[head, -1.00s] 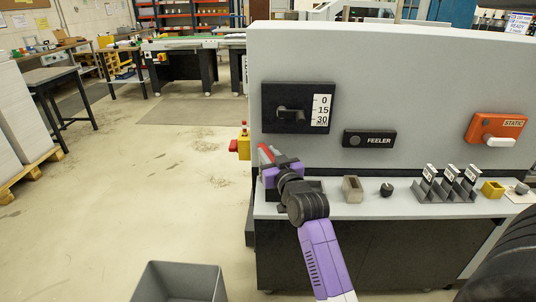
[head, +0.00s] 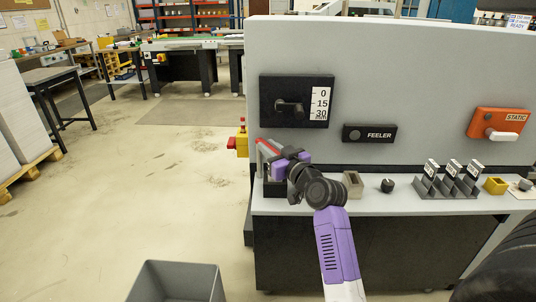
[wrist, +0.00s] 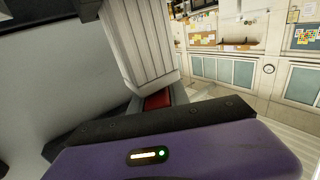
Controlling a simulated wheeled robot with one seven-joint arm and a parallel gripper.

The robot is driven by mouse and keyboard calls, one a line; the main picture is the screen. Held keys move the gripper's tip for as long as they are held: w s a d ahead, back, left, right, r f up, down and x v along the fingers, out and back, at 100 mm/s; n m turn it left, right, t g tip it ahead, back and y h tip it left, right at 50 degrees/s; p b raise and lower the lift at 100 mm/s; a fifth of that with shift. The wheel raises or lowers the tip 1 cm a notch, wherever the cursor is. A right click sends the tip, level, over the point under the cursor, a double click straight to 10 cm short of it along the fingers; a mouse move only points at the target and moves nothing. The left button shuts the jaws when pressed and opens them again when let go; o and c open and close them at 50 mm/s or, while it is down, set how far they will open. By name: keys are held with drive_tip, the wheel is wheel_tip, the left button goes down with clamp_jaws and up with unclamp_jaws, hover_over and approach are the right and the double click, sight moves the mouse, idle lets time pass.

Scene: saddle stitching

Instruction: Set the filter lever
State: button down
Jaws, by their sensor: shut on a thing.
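A black panel (head: 268,97) with a stubby dark lever (head: 290,107) and a white scale marked 0, 15, 30 is on the grey upright board. No filter label is readable. My gripper (head: 269,149) is low at the board's left end, below the lever and apart from it. It is shut on a red thing (head: 262,143), mostly hidden by the grey fingers. In the wrist view a red patch (wrist: 157,100) shows by a pale ribbed finger (wrist: 139,45). The thing's full shape is hidden.
A FEELER panel (head: 369,134) and an orange STATIC panel (head: 498,122) are further right on the board. The shelf (head: 330,208) holds a small box (head: 353,184), a black knob (head: 388,185) and labelled holders (head: 450,180). A grey bin (head: 176,281) stands on the floor.

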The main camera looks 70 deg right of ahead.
drive_tip(key=shift+s+d+n, duration=0.1)
drive_tip(key=shift+d+n, duration=0.05)
drive_tip(key=shift+n, duration=0.15)
drive_tip(key=shift+f, duration=0.1)
drive_tip(key=c, duration=1.2)
unclamp_jaws()
drive_tip(key=shift+c, duration=0.2)
drive_tip(key=b+v, duration=0.1)
drive_tip(key=v, duration=0.6)
drive_tip(key=shift+s+b, duration=0.3)
drive_tip(key=shift+s, duration=0.15)
